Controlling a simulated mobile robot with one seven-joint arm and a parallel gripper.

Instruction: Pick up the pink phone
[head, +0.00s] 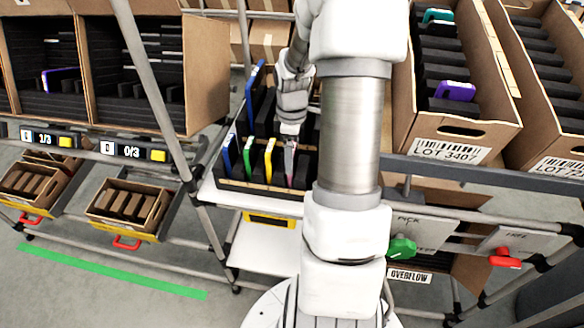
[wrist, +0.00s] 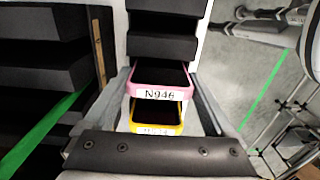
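The pink phone (wrist: 160,94) stands in a dark slotted insert, its pink rim and a white label reading N946 showing in the wrist view. In the head view a thin pink edge (head: 290,160) shows just below my gripper (head: 290,127). In the wrist view my gripper (wrist: 162,76) has a grey finger on each side of the pink phone, close to its edges. The fingers look spread, with a narrow gap at the right; contact cannot be made out. A yellow phone (wrist: 157,128) stands right beside the pink one, partly hidden by the dark gripper body.
The carton (head: 262,188) also holds a blue phone (head: 226,152), a green phone (head: 248,156) and a yellow phone (head: 269,160). Black foam dividers (wrist: 162,46) lie beyond the pink phone. Shelf posts (head: 155,85) and the LOT 3407 carton (head: 450,150) flank the area.

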